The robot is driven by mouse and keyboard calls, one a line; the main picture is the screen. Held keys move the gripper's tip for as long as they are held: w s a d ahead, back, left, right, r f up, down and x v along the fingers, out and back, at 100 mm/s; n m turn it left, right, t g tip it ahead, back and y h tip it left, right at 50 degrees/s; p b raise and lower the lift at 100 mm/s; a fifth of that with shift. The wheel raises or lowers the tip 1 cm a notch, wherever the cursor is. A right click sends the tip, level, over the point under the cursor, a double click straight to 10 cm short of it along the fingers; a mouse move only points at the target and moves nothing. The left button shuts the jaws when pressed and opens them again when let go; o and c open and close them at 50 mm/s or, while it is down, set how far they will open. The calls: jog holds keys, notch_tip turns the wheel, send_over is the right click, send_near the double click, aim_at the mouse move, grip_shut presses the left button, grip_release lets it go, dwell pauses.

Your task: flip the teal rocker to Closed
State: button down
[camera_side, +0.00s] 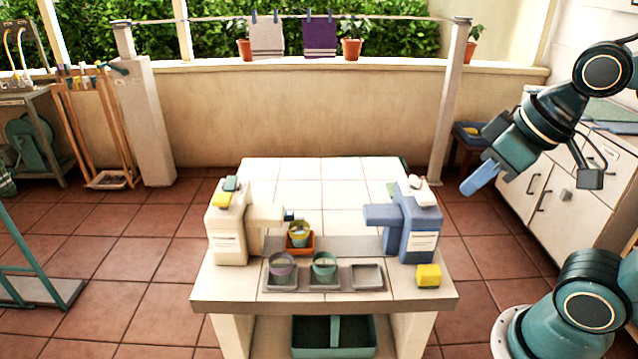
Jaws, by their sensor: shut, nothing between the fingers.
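A small teal rocker (231,183) sits on top of the cream dispenser (229,236) at the left of the tiled table. A yellow rocker (221,200) is just in front of it. Any position marking is too small to read, so I cannot tell which way the teal rocker is set. My gripper (466,190) is in the air at the right, beyond the table's right edge, with its blue fingers pointing down and left. It is shut, empty and far from the teal rocker.
A blue dispenser (408,240) with a white rocker (418,183) stands between my gripper and the cream one. Cups (282,270) stand in a grey tray (304,289); another stands in an orange holder (300,250). A yellow block (428,275) is at the front right.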

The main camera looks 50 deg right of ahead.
jog(key=w+a+r+n+t+y, duration=0.15)
jog(key=w+n, duration=0.25)
jog(key=w, duration=1.2)
jog(key=w+a+r+n+y, duration=0.1)
jog(key=w+a+n+y, duration=0.15)
jog(key=w, duration=1.35)
jog(key=w+a+f+n, duration=0.2)
jog(key=w+f, duration=0.4)
jog(key=w, duration=0.5)
jog(key=shift+w+f+n+y, duration=0.35)
jog(key=shift+w+n+y, duration=0.05)
jog(key=shift+n, duration=0.15)
jog(key=shift+t, duration=0.25)
send_over(231, 184)
jog(key=s+d, duration=0.1)
jog(key=d, duration=0.1)
jog(key=f, duration=0.6)
jog(key=shift+a+f, duration=0.25)
jog(key=shift+f, duration=0.05)
jog(key=f, duration=0.2)
jog(key=shift+w+d+f, duration=0.1)
jog(key=shift+w+f, duration=0.25)
jog(key=shift+f, duration=0.05)
jog(key=shift+w+d+f, duration=0.1)
jog(key=shift+d+f, duration=0.05)
jog(key=shift+f, duration=0.55)
